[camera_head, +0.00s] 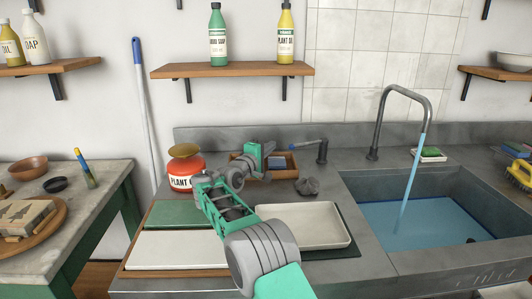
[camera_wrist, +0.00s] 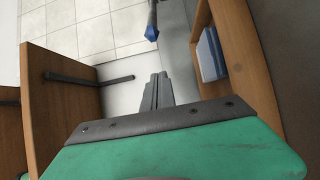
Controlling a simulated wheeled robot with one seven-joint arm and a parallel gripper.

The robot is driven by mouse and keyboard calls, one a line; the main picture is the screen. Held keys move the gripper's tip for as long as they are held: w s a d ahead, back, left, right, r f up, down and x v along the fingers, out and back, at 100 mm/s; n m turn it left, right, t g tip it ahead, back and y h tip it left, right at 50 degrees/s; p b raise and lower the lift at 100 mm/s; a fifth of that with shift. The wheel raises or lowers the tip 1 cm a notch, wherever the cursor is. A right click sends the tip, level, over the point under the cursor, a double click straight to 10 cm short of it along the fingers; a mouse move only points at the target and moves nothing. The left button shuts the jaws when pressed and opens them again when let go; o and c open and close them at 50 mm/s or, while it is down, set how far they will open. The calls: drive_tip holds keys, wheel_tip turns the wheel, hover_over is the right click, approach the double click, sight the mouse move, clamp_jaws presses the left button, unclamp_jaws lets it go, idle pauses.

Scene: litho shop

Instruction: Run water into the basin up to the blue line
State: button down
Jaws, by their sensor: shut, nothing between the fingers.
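The grey basin (camera_head: 375,215) is at the right in the head view, with blue water (camera_head: 425,222) in it. A stream (camera_head: 414,170) runs from the curved grey spout (camera_head: 402,88) into it. A grey lever (camera_head: 308,145) with a blue tip stands on a short post left of the basin; the blue tip also shows in the wrist view (camera_wrist: 151,28). My gripper (camera_head: 270,148) is shut and empty, just left of the blue tip and apart from it; its fingers show in the wrist view (camera_wrist: 158,80).
A wooden box (camera_head: 283,173) with a blue item is below my gripper. A red plant-oil tin (camera_head: 182,172) stands left of my arm. A white tray (camera_head: 303,226) lies in front. A wooden shelf (camera_head: 232,70) with two bottles hangs above. A soap dish (camera_head: 428,154) is behind the basin.

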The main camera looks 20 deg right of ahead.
drive_tip(key=x, duration=0.4)
drive_tip(key=shift+s+d, duration=0.1)
drive_tip(key=shift+d, duration=0.15)
drive_tip(key=shift+s+d+b, duration=0.2)
drive_tip(key=shift+s+d, duration=0.15)
drive_tip(key=shift+s, duration=0.5)
drive_tip(key=shift+s+d+b, duration=0.2)
drive_tip(key=shift+s+d, duration=0.15)
drive_tip(key=shift+s, duration=0.45)
